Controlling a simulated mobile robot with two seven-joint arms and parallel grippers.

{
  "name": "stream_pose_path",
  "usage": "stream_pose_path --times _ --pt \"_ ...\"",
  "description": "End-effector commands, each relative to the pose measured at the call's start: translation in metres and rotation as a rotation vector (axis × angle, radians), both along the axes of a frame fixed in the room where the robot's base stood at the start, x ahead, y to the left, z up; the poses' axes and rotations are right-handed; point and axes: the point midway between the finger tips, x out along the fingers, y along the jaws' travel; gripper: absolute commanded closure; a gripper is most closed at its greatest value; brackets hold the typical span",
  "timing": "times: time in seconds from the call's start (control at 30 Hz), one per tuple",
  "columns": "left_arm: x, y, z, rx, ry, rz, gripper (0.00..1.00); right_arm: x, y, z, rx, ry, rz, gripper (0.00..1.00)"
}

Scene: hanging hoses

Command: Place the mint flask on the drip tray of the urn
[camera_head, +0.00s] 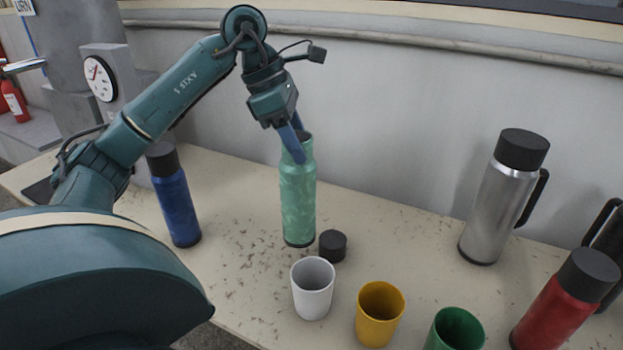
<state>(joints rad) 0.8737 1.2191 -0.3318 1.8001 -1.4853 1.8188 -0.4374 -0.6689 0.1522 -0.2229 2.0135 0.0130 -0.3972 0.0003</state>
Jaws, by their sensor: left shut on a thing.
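The mint flask (298,200) stands upright on the table, open at the top. A black cap (333,246) lies beside its base on the right. My left gripper (297,147) is above the flask, shut on its rim, with one blue finger in front of the neck. The other finger is mostly hidden. At the upper left is a grey body with a round dial (99,79), below a partly cut-off URN sign (23,6). My arm covers much of that area, and I cannot make out a drip tray. My right gripper is not in view.
A blue flask (176,205) stands left of the mint flask. White (312,290), yellow (380,313) and green (456,332) cups stand in front. A steel flask (498,200) and red flask (565,300) stand right. The table between mint and steel flasks is clear.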

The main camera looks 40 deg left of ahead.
Motion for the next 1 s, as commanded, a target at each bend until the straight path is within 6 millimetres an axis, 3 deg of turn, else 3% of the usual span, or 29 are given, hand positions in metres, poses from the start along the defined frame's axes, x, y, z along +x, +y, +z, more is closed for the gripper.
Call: stream_pose_path --times 0.37,0.8,0.83,1.0 --pt "0.000 0.000 -0.044 0.002 -0.001 0.001 1.00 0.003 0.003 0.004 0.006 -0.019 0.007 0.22" --pt "0.000 0.000 -0.051 0.000 -0.004 0.000 1.00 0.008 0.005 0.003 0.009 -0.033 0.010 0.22" --pt "0.000 0.000 -0.051 0.001 -0.002 0.000 0.52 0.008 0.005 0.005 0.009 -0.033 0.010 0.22" --pt "0.000 0.000 -0.050 0.000 -0.002 -0.001 0.39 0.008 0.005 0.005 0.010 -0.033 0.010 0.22"
